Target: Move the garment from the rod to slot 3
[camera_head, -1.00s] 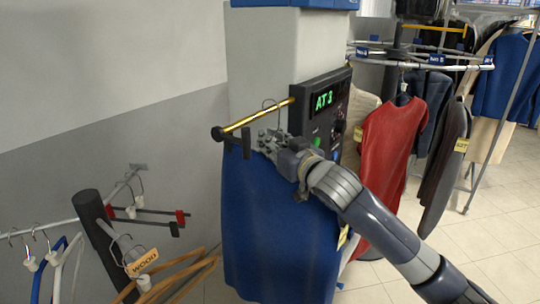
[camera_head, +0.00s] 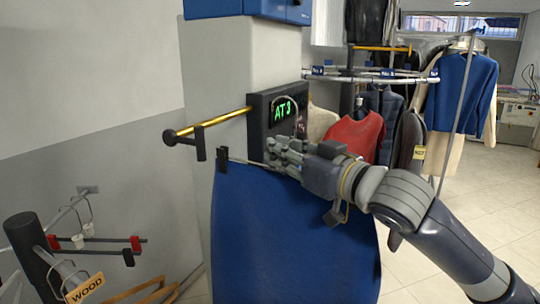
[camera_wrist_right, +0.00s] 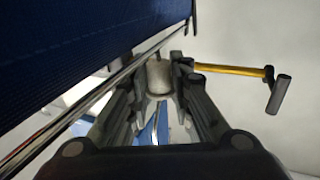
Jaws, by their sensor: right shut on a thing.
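The garment is a blue skirt (camera_head: 290,240) hanging from a clip hanger with a thin metal bar and a black clip (camera_head: 222,170). My right gripper (camera_head: 285,155) is shut on the hanger near its middle. The hook (camera_head: 290,108) rises above the gripper in front of the display panel, apart from the yellow rod (camera_head: 215,123). In the right wrist view the hanger bar (camera_wrist_right: 80,115) runs past the fingers, with the blue cloth (camera_wrist_right: 70,50) at upper left. The numbered rail (camera_head: 365,77) stands behind at right; its tags are too small to read surely. My left gripper is out of view.
A control panel (camera_head: 256,125) on the pillar shows "AT 3". A red garment (camera_head: 352,135) and several dark ones hang on the rail. Empty hangers and a "WOOD" tag (camera_head: 85,288) are at lower left. Tiled floor (camera_head: 490,190) is open at right.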

